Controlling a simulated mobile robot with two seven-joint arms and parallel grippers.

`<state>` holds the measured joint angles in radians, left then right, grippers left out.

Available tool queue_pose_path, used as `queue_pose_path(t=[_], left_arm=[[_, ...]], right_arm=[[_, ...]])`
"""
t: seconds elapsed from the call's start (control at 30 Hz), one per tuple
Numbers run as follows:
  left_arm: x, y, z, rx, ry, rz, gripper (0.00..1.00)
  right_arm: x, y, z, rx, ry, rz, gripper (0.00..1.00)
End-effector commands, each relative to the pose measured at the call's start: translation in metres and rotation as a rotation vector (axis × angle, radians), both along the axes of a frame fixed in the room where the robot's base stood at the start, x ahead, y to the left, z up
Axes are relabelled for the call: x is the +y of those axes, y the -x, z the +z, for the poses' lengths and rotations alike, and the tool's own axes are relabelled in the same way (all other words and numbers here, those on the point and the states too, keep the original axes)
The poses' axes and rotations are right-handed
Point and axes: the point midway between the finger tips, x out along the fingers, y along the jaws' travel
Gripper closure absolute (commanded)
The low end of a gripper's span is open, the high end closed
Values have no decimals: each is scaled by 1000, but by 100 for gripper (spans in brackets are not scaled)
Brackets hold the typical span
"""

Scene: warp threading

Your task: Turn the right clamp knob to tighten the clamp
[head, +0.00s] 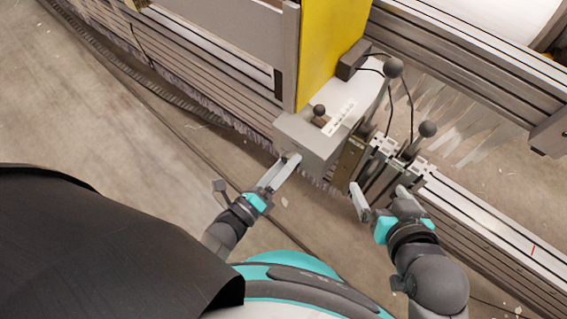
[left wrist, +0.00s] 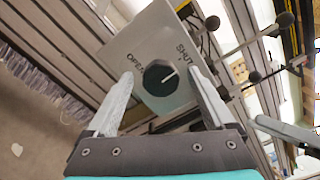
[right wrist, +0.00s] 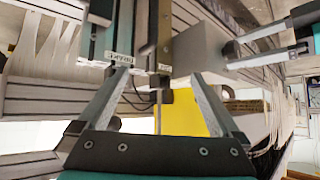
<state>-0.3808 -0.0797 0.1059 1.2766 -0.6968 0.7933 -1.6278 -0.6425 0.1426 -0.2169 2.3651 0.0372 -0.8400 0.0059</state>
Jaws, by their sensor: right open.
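The clamp knob (left wrist: 160,77) is a dark round dial with a white pointer line, on a grey face marked OPEN and SHUT. Its pointer aims to the upper right, just below the word SHUT. That face is on the grey clamp box (head: 300,137); the knob itself is hidden in the head view. My left gripper (head: 280,170) is open at the box's front face. In the left wrist view its fingers (left wrist: 162,74) lie one on each side of the knob, with gaps showing. My right gripper (head: 377,189) is open and empty, in front of the slotted metal block.
Beside the box stands a slotted metal block (head: 383,150) with black ball-ended levers (head: 428,129). A yellow panel (head: 330,45) rises behind the box. Long metal rails (head: 490,220) run across the scene, with loose pale threads (head: 450,110) beyond. Open floor lies at left.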

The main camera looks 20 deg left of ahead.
Motion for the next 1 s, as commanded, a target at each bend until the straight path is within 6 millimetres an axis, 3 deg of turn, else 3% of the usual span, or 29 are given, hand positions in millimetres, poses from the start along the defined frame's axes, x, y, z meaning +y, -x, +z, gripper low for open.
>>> queue_pose_path(t=[0.37,0.53,0.77,1.0], left_arm=[[0,0,1,-2,1,-1,13],[3,10,0,1,0,0,13],[16,45,1,4,0,0,13],[34,94,1,6,-1,0,13]], right_arm=[[0,0,0,3,1,0,0],[-5,2,1,33,20,-4,0],[-22,12,3,147,76,-25,0],[-41,29,6,284,134,-52,0]])
